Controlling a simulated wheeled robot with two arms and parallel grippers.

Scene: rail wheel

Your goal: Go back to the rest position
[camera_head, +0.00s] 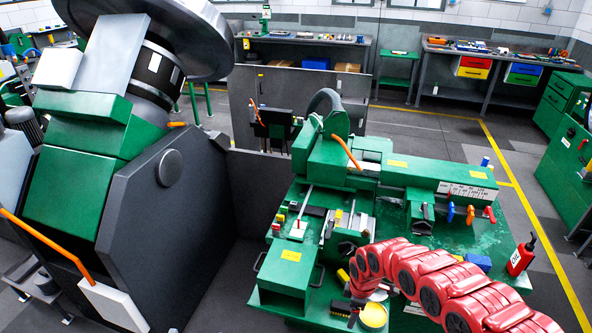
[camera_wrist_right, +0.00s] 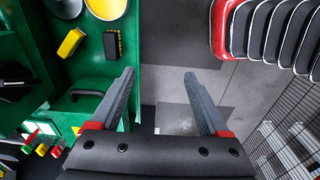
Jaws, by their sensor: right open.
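My right gripper (camera_wrist_right: 159,75) is open, with its two grey fingers apart and nothing between them. In the wrist view it hangs beside the edge of the green machine bed, with grey floor below the gap. In the head view my red right arm (camera_head: 440,285) comes in from the lower right and reaches over the front of the machine. Its gripper cannot be made out clearly there. My left gripper and arm do not show in either view.
The green machine (camera_head: 285,275) stands close in front, with a yellow block (camera_wrist_right: 71,43) and a black brush (camera_wrist_right: 112,45) on it. A large grey wheel machine (camera_head: 150,220) fills the left. Floor is free at right.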

